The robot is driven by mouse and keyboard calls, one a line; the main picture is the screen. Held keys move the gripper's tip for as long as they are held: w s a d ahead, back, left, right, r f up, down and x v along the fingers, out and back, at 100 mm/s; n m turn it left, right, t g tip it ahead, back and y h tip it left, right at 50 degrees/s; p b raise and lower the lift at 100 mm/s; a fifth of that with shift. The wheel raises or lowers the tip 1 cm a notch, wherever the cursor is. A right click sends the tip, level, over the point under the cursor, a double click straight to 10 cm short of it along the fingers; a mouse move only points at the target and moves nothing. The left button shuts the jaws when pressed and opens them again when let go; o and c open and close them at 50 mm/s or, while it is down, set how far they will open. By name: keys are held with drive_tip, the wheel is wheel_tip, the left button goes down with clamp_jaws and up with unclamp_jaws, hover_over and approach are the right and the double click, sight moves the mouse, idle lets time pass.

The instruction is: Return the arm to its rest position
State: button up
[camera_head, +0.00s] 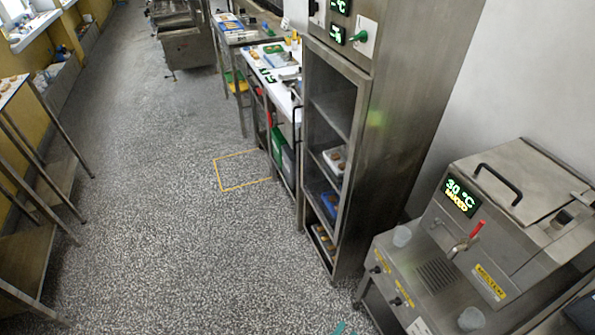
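Neither my arm nor my gripper shows clearly in the head view, so I cannot see its pose or whether it holds anything. The view looks down on a speckled grey floor (190,230) between work stations. A steel machine (520,215) with a green display reading 30 °C stands at the right. It has a red-handled tap (468,240) over a drip grate (437,275).
A tall steel cabinet (390,110) with open shelves stands right of centre. Beyond it is a cluttered white-topped bench (280,92). A yellow floor outline (243,185) lies before the bench. Steel tables (30,250) line the left. The middle floor is clear.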

drive_tip(key=s+a+r+n+y, duration=1.2)
drive_tip(key=s+a+r, duration=0.1)
drive_tip(key=s+r, duration=0.3)
drive_tip(key=shift+s+a+r+n+g, duration=0.15)
drive_tip(key=shift+s+r+n+g, duration=0.2)
drive_tip(key=shift+r, duration=0.35)
drive_tip(key=shift+w, duration=0.1)
